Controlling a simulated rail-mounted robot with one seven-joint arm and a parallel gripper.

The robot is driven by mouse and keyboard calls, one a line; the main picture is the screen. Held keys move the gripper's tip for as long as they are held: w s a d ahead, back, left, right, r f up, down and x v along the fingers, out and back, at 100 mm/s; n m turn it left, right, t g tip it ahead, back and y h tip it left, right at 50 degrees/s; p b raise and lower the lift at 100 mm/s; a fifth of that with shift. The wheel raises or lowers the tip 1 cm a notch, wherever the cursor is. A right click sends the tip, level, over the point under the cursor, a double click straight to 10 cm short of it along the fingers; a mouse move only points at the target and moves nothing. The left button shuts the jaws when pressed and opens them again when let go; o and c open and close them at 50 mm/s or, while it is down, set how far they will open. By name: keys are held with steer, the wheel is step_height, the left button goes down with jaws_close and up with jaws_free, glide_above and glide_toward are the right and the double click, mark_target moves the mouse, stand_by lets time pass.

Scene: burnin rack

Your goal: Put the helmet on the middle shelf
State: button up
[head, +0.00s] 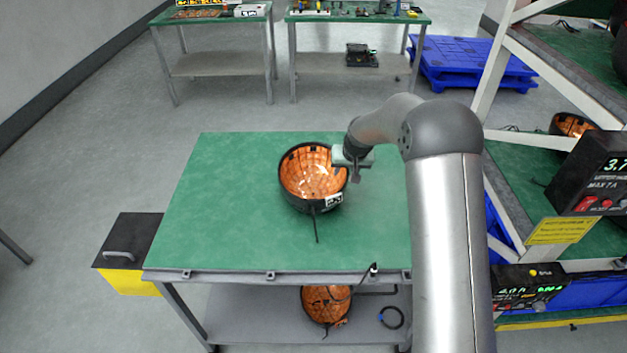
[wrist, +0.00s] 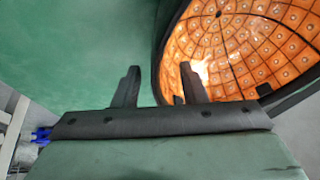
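The helmet (head: 313,176) lies open side up on the green table, with an orange grid lining and a black shell. In the wrist view the helmet (wrist: 240,45) fills the upper right. My gripper (head: 355,172) is at the helmet's right rim in the head view. In the wrist view my gripper (wrist: 158,88) has its two fingers apart, one over green table and one in front of the helmet's orange lining. The rim appears between the fingers; I cannot tell if they touch it. The rack's middle shelf (head: 530,185) is green, at the right, partly hidden.
A second orange-lined helmet (head: 326,304) is on the green table's (head: 225,200) lower shelf. Another orange-lined helmet (head: 572,125) sits on the rack. A black power supply (head: 598,175) and a yellow sign (head: 558,230) are at the rack's front. A rack post (head: 492,75) stands near my arm.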

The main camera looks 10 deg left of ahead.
jaws_close()
steer(key=shift+r, duration=0.15)
